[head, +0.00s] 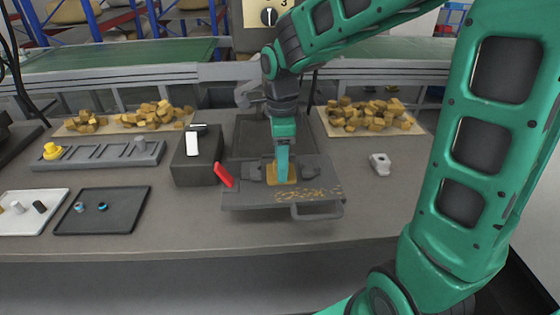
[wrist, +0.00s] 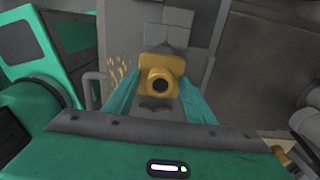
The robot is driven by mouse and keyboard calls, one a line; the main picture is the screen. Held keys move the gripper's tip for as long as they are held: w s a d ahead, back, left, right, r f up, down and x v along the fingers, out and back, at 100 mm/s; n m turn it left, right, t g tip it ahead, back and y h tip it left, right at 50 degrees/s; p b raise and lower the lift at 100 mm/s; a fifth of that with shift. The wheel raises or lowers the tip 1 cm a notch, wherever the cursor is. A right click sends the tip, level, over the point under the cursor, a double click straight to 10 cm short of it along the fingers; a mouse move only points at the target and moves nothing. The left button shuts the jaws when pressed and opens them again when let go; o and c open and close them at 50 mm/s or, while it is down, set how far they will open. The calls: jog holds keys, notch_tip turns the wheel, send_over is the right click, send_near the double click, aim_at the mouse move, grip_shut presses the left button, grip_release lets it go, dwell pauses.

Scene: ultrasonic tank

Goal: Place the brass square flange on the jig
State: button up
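The brass square flange (head: 272,176) is a square plate with a round, hollow boss. In the head view it is at the middle of the dark grey jig (head: 240,197), partly hidden by my gripper (head: 283,175). In the wrist view the flange (wrist: 160,63) is between the two teal fingers of my gripper (wrist: 160,80), with its dark bore facing the camera. The fingertips are close to the plate's left and right edges. I cannot tell whether they press on it, or whether the plate lies flat on the jig.
A dark box with a white panel (head: 192,143) and a red lever (head: 224,175) stand left of the jig. A handle (head: 318,213) sticks out at its front. A small grey part (head: 380,163) lies to the right. Trays (head: 120,196) are at left; the right front table is clear.

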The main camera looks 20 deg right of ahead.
notch_tip(320, 180, up, 12)
jog(key=s+d+f+n, duration=0.5)
jog(key=s+d+n, duration=0.2)
jog(key=s, duration=0.4)
jog(key=s+d+f+n, duration=0.5)
jog(key=s+d+n, duration=0.3)
jog(key=s+d, duration=0.2)
jog(key=shift+s+d+f, duration=0.2)
jog(key=shift+s+d, duration=0.1)
jog(key=shift+s, duration=0.9)
jog(key=shift+w+f, duration=0.25)
jog(key=shift+w, duration=0.45)
